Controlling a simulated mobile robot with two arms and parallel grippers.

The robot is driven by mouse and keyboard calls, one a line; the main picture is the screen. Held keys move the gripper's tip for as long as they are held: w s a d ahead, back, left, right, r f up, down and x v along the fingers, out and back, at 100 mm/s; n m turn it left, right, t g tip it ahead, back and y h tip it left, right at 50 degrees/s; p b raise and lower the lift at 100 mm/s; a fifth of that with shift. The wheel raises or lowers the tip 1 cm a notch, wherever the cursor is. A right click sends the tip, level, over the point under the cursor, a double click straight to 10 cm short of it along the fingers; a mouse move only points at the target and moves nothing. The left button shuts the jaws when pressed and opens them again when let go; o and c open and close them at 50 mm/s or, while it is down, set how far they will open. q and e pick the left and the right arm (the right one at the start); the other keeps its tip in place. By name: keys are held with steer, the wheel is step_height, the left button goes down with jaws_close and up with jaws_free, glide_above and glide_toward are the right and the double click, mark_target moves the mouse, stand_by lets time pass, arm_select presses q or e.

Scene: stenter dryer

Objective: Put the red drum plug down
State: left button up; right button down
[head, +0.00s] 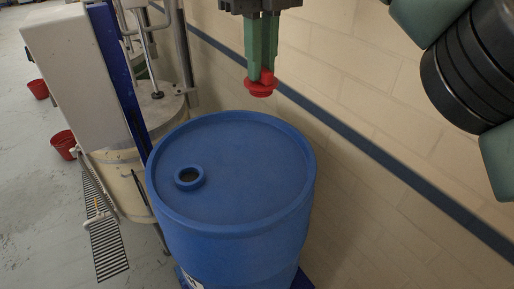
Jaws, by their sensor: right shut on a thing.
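The red drum plug (260,89) is in my right gripper (261,74), at the top of the head view. The gripper's green fingers point down and are shut on the plug. The plug appears above and behind the far rim of the blue drum (245,165), with the wall behind it. The drum stands upright. The round bung hole (188,177) in its lid is open and dark inside, at the left of the lid. My left gripper is not in the picture.
A cream vessel (118,170) with metal pipes and a white panel (75,75) stand left of the drum. A tiled wall (370,100) with a blue stripe runs behind and to the right. Red buckets (63,143) and a floor grating (105,245) lie at the left.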

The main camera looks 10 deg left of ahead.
steer(key=shift+d+f+p, duration=0.15)
steer(key=shift+f+p, duration=0.6)
steer(key=shift+f, duration=8.75)
steer(key=shift+f, duration=0.1)
steer(key=shift+f+b, duration=0.15)
steer(key=shift+b, duration=0.15)
steer(key=c, duration=1.4)
jaws_free()
steer(key=shift+c, duration=0.2)
